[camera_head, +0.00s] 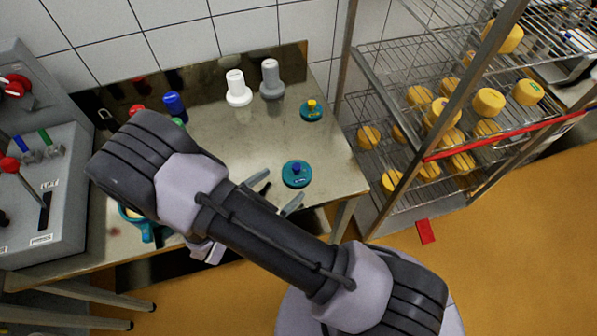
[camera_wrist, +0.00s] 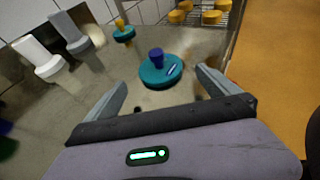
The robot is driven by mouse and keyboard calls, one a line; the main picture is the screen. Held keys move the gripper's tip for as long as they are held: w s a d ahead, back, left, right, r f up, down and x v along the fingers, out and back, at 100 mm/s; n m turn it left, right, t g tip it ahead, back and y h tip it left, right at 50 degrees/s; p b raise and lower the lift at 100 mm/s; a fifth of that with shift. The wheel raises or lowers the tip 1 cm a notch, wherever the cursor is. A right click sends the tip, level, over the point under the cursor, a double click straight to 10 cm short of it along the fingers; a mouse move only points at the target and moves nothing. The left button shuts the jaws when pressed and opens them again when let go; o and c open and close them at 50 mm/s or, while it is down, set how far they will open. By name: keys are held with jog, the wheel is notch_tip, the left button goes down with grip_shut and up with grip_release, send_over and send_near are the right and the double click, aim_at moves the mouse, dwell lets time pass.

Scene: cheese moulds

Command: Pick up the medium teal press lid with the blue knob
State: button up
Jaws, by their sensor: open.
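The teal press lid with the blue knob (camera_head: 296,174) lies on the metal table near its right front side. In the wrist view the same lid (camera_wrist: 161,71) is ahead of my gripper, with its knob up. My gripper (camera_head: 275,193) is open and empty, its two fingers pointing toward the lid; in the wrist view the fingertips (camera_wrist: 162,88) stand on either side of the line to it. The fingers appear apart from the lid. A second teal lid with a yellow knob (camera_head: 311,110) lies farther back and also shows in the wrist view (camera_wrist: 123,33).
A white piece (camera_head: 238,90) and a grey piece (camera_head: 271,80) stand at the back of the table. A blue item (camera_head: 174,104) is left of them. A wire rack with yellow cheeses (camera_head: 488,102) stands right of the table. A grey control panel (camera_head: 60,160) is at the left.

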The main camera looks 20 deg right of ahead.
aim_at(294, 172)
jog(key=x, duration=0.2)
jog(key=shift+w+d+f, duration=0.1)
jog(key=shift+w+d, duration=0.05)
jog(key=shift+d, duration=0.15)
jog(key=w+d, duration=0.1)
jog(key=d, duration=0.1)
jog(key=w+d+f+b, duration=0.1)
jog(key=w+d, duration=0.1)
jog(key=shift+w+d+b, duration=0.2)
jog(key=shift+b, duration=0.1)
jog(key=shift+r, duration=0.1)
jog(key=c, duration=1.6)
jog(key=shift+c, duration=0.2)
